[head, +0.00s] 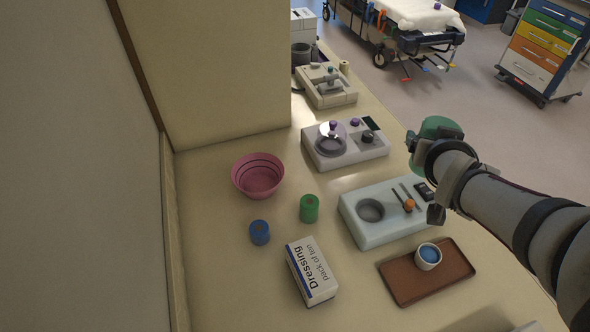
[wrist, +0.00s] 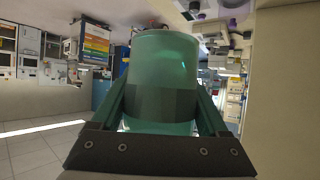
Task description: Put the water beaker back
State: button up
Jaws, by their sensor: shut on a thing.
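The water beaker (wrist: 160,75) is a green, see-through cup, and it fills the middle of the wrist view. My gripper (wrist: 161,108) is shut on it, with one finger on each side. In the head view the beaker (head: 437,126) shows at the end of my arm, at the right edge of the counter, partly hidden by my wrist. I cannot tell whether it holds water. A pale blue-grey block (head: 376,235) with an empty round recess (head: 370,210) stands on the counter, left of and below my gripper. An orange-knobbed tool and a thin rod lie on the block.
A brown tray (head: 400,291) with a white cup (head: 428,256) is in front of the block. A white device with a clear dome (head: 331,137) stands behind it. A pink bowl (head: 258,176), green cylinder (head: 309,208), blue cylinder (head: 259,232) and dressing box (head: 312,271) are left.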

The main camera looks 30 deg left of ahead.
aim_at(410, 162)
jog(key=s+a, duration=0.1)
jog(key=s+a+f, duration=0.1)
jog(key=s, duration=0.1)
jog(key=shift+a+f, duration=0.1)
jog(key=shift+a, duration=0.1)
jog(key=s+a+f+n+y, duration=0.2)
jog(key=s+a+f, duration=0.4)
jog(key=a, duration=0.4)
jog(key=s+a+f+n+y, duration=0.1)
jog(key=s+a+f, duration=0.55)
jog(key=a, duration=0.45)
jog(key=s+a+f+n+g+y, duration=0.1)
jog(key=s+a+f, duration=0.15)
jog(key=s, duration=0.25)
jog(key=s+a+f+n+g+y, duration=0.1)
jog(key=s+a+f, duration=0.1)
jog(key=s+f, duration=0.3)
jog(key=f, duration=0.2)
jog(key=s+f, duration=0.1)
jog(key=f, duration=0.4)
jog(key=shift+s+f, duration=0.15)
jog(key=shift+s, duration=0.2)
jog(key=shift+f, duration=0.1)
jog(key=o, duration=1.4)
